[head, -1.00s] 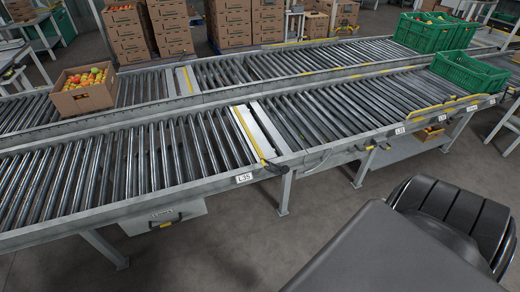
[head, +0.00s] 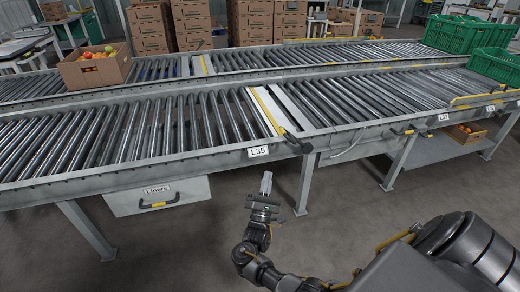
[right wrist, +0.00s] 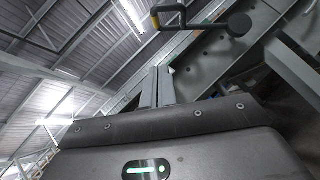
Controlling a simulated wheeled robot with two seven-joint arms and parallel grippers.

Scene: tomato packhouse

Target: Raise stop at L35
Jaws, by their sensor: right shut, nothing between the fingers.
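The L35 label (head: 258,151) is on the front rail of the near roller conveyor. Beside it, the stop's yellow-edged bar (head: 267,111) lies across the conveyor in a gap between rollers. I cannot tell its exact height against the rollers. Its dark lever (head: 298,143) sticks out at the front rail, right of the label. In the right wrist view, a lever with a yellow and black grip (right wrist: 169,17) shows above the fingers, apart from them. My right gripper (head: 266,182) is shut and empty, below the label and in front of the rail. My left gripper is out of view.
A drawer-like box (head: 158,195) with a yellow-black handle hangs under the conveyor at left. A conveyor leg (head: 305,185) stands just right of my right gripper. Another lever (head: 403,131) sits farther right, near the L33 label. A tomato carton (head: 95,70) rests on the far conveyor. Floor in front is clear.

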